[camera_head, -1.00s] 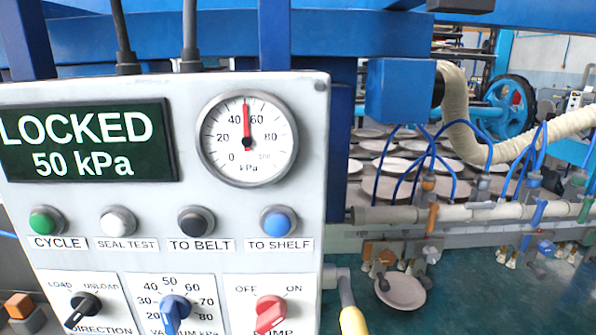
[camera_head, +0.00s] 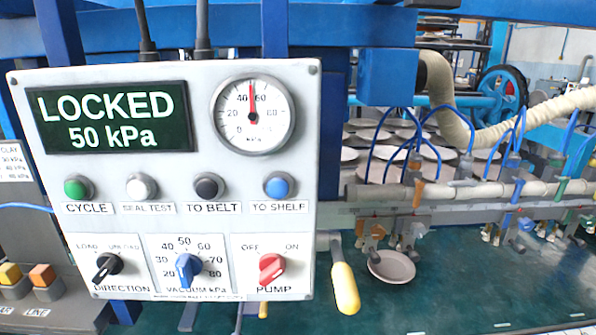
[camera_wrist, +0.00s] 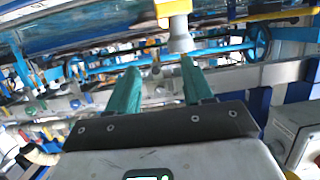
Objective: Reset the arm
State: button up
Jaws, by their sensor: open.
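My gripper (camera_wrist: 158,78) shows in the wrist view with two teal fingers spread apart, open and with nothing held between them. A pale cylindrical part with a yellow upper end (camera_wrist: 180,38) shows just beyond the fingertips; I cannot tell whether it is close to them. In the head view I cannot clearly make out my gripper. The control panel (camera_head: 215,170) fills the left half there. Its display (camera_head: 112,118) reads LOCKED, 50 kPa, and the gauge (camera_head: 252,115) needle points near 50.
A yellow-handled lever (camera_head: 344,288) sticks out at the panel's lower right. A plate (camera_head: 391,267) hangs or rests below the suction pipe (camera_head: 470,192), over the green surface (camera_head: 480,295). Several plates stand on the rack behind.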

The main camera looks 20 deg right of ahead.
jog(key=s+a+f+n+g+y, duration=0.1)
jog(key=s+a+f+g, duration=0.4)
jog(key=s, duration=0.3)
jog(key=s+a+f+n+g+y, duration=0.1)
jog(key=s+a+f+g+y, duration=0.1)
jog(key=s+a+f+g, duration=0.3)
jog(key=s+f+g, duration=0.3)
jog(key=s, duration=0.1)
jog(key=shift+f, duration=0.3)
